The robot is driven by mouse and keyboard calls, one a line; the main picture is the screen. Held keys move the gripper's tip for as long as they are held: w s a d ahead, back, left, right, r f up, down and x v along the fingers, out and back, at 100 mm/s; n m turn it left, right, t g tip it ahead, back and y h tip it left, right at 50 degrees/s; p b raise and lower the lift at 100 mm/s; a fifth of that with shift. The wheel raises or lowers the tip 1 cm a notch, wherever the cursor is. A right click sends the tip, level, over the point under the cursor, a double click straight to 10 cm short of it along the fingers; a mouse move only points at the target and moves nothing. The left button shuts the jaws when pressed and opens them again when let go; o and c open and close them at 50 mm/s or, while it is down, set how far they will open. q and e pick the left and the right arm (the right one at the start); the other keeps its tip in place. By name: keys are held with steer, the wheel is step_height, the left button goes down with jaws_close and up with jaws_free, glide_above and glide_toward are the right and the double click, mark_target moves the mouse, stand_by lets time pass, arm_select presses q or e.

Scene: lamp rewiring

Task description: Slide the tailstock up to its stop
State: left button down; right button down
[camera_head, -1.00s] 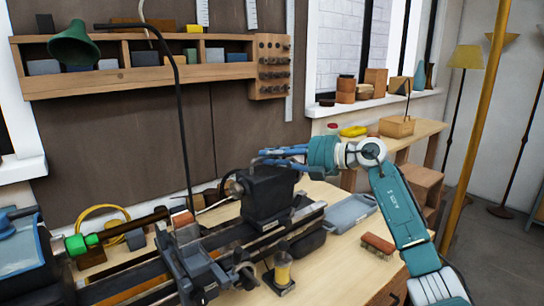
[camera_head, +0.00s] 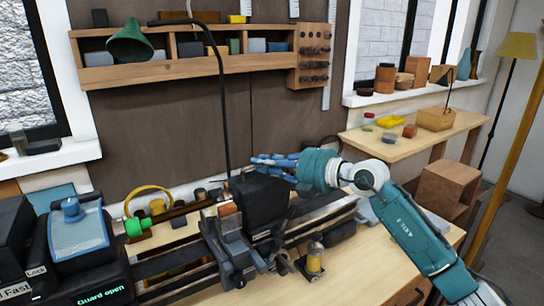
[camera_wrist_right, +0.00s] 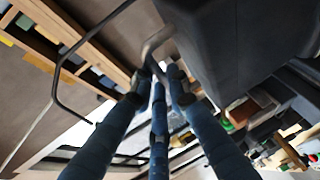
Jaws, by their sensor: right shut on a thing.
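The tailstock (camera_head: 262,203) is a dark, blocky housing on the rails of the lathe bed (camera_head: 325,217). It stands close to the right of the carriage (camera_head: 235,243). My right gripper (camera_head: 268,166) reaches in from the right over the top of the tailstock. In the right wrist view its blue fingers (camera_wrist_right: 157,82) close around a grey curved lever (camera_wrist_right: 155,44) beside the dark tailstock body (camera_wrist_right: 235,50). The tailstock's stop cannot be made out. My left gripper is out of view.
A thin black lamp arm (camera_head: 222,110) with a green shade (camera_head: 130,42) rises behind the tailstock. A small jar (camera_head: 314,258) stands in front of the bed. A control box (camera_head: 78,245) sits at the left. The front bench is mostly clear.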

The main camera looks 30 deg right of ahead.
steer(key=shift+s+a+f, duration=0.1)
steer(key=shift+a+f, duration=0.15)
steer(key=c, duration=1.9)
jaws_free()
steer(key=shift+o, duration=1.2)
steer(key=shift+a+r, duration=0.1)
steer(key=shift+r, duration=0.05)
steer(key=shift+s+d, duration=0.1)
steer(key=shift+d, duration=0.1)
steer(key=v, duration=1.1)
steer(key=shift+s, duration=0.3)
steer(key=shift+d, duration=0.1)
